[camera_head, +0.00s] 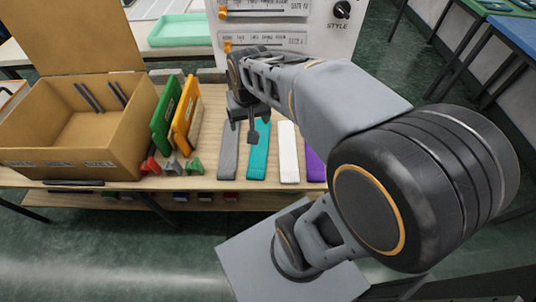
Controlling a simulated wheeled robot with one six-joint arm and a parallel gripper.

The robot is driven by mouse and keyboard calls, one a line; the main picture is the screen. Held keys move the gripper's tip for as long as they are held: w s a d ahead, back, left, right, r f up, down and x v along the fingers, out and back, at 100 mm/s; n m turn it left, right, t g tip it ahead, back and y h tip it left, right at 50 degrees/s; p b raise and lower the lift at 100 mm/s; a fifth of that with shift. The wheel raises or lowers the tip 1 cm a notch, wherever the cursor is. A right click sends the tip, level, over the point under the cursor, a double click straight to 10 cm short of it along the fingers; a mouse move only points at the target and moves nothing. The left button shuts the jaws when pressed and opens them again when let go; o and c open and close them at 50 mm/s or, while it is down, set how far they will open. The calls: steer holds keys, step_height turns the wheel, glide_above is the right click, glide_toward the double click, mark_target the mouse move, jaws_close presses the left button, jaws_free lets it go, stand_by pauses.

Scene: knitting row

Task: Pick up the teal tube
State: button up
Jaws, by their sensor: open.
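The teal tube (258,160) is a flat teal strip lying lengthwise on the wooden table, between a grey strip (229,158) and a white strip (288,155). My gripper (245,128) points down over the upper part of the grey and teal strips. It is open and holds nothing that I can see. A dark fingertip overlaps the far part of the teal tube, and I cannot tell how high it is above it. The far end of the teal tube is partly hidden by my gripper.
A purple strip (315,166) lies right of the white one, partly behind my arm. At left stand an open cardboard box (120,155), a green book-like item (166,115) and an orange one (186,117). Small red, grey and green pieces sit before them. A white panel (345,42) stands behind.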

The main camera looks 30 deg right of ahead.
steer(key=o, duration=0.3)
steer(key=w+d+f+m+b, duration=0.1)
steer(key=w+d+f+b, duration=0.1)
steer(key=w+f, duration=0.1)
steer(key=w+d+f+m+g+b, duration=0.1)
steer(key=w+d+f+b, duration=0.1)
steer(key=f, duration=0.4)
steer(key=w+d+f+m+g+b, duration=0.1)
steer(key=w+d+f+m+b, duration=0.1)
steer(key=w+d+f+b, duration=0.1)
steer(key=shift+w+f, duration=0.8)
steer(key=shift+o, duration=0.2)
steer(key=b, duration=0.2)
glide_above(260, 145)
steer(key=shift+m, duration=0.3)
step_height(260, 145, down, 9)
steer(key=shift+a+f, duration=0.1)
steer(key=shift+w+f+b, duration=0.1)
steer(key=shift+f+b, duration=0.5)
steer(key=shift+f, duration=2.3)
